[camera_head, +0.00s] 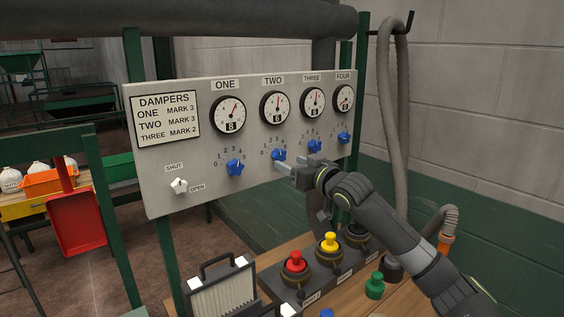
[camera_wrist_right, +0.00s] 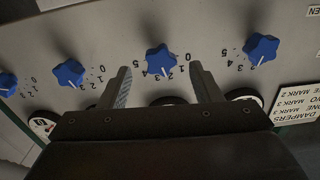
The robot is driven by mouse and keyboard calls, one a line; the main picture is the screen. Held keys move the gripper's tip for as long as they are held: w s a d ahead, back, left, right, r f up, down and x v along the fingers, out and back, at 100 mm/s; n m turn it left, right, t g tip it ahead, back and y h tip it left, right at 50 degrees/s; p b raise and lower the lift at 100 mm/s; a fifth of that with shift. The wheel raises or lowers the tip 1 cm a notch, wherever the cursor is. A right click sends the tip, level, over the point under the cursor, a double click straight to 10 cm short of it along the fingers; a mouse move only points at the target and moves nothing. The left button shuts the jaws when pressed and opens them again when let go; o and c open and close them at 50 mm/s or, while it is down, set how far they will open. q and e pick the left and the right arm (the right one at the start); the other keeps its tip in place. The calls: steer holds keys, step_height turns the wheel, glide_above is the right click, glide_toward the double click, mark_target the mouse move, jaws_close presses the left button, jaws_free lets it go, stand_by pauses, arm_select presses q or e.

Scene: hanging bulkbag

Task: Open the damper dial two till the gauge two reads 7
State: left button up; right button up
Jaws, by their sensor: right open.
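The damper dial two (camera_head: 279,154) is a blue star-shaped knob under gauge two (camera_head: 275,107) on the grey panel. The gauge's number window appears to show 6, and its needle points nearly straight up. My right gripper (camera_head: 285,167) is just in front of and below dial two. In the right wrist view, upside down, dial two (camera_wrist_right: 160,62) sits between the tips of the open right gripper (camera_wrist_right: 161,72). A gap shows on both sides of the knob. Its white mark points near 1 to 2. My left gripper is not in view.
Dial one (camera_head: 235,167) and dial three (camera_head: 314,146) flank dial two. A white shut/open switch (camera_head: 179,186) is at lower left. A grey hose (camera_head: 398,130) hangs at right.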

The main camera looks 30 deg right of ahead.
mark_target(281, 159)
steer(key=shift+w+a+b, duration=0.15)
steer(key=shift+w+b, duration=0.1)
steer(key=shift+w, duration=1.05)
steer(key=shift+w+a+b, duration=0.1)
steer(key=shift+w+b, duration=0.1)
steer(key=shift+w, duration=1.05)
steer(key=c, duration=1)
steer(key=m+p, duration=0.2)
steer(key=p, duration=0.1)
steer(key=shift+r+m, duration=0.2)
steer(key=shift+m, duration=0.2)
steer(key=shift+a+f+m+p, duration=0.1)
steer(key=shift+m+p, duration=1.2)
steer(key=shift+m, duration=0.2)
